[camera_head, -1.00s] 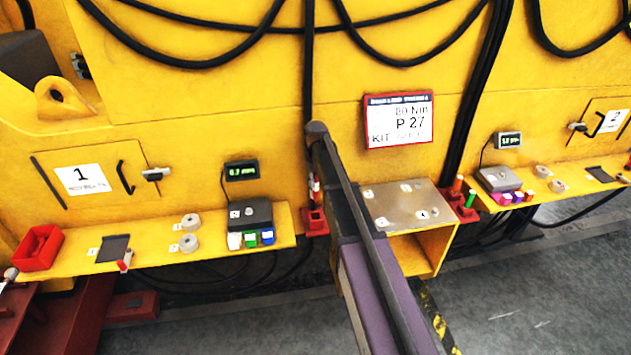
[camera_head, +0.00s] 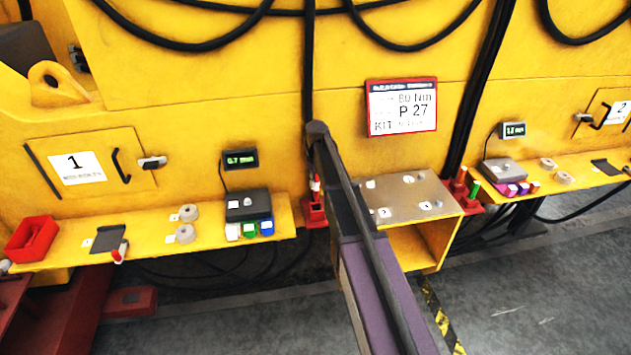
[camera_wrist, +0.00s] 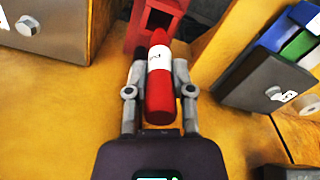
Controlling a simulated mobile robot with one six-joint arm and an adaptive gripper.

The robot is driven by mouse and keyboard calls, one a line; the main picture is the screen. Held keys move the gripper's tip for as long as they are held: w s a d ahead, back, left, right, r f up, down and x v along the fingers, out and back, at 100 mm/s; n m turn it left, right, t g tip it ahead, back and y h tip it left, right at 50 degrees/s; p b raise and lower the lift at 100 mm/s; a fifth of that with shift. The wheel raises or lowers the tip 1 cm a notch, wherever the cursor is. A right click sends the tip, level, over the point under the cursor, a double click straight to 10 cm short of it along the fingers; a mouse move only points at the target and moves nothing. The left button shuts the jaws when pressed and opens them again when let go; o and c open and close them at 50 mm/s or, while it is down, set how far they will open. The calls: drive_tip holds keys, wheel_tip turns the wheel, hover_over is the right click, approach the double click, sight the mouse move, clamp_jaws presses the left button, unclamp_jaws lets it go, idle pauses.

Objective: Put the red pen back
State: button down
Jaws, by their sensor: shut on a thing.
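In the wrist view, my gripper (camera_wrist: 159,92) is shut on the red pen (camera_wrist: 160,95), which has a white band. The pen points away from me, its far end close to a red holder (camera_wrist: 168,6) with a dark opening. I cannot tell whether the end touches it. In the head view, the pen (camera_head: 316,184) shows as a small red and white piece just above the red holder (camera_head: 314,214), left of my arm. My arm hides most of the gripper there.
Left of the holder, a yellow shelf (camera_head: 150,243) bears a grey box (camera_head: 247,204), coloured blocks, rings and a red bin (camera_head: 31,238). A metal plate (camera_head: 400,196) lies to the right. Another red holder (camera_head: 473,207) has orange and green pens.

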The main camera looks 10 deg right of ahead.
sight(316, 196)
drive_tip(key=shift+f+b, duration=3.65)
drive_tip(key=shift+f, duration=0.15)
idle(1.7)
drive_tip(key=shift+c, duration=2)
unclamp_jaws()
drive_tip(key=shift+r, duration=0.15)
drive_tip(key=shift+r+p, duration=3.4)
drive_tip(key=shift+p, duration=0.15)
drive_tip(key=shift+s, duration=0.1)
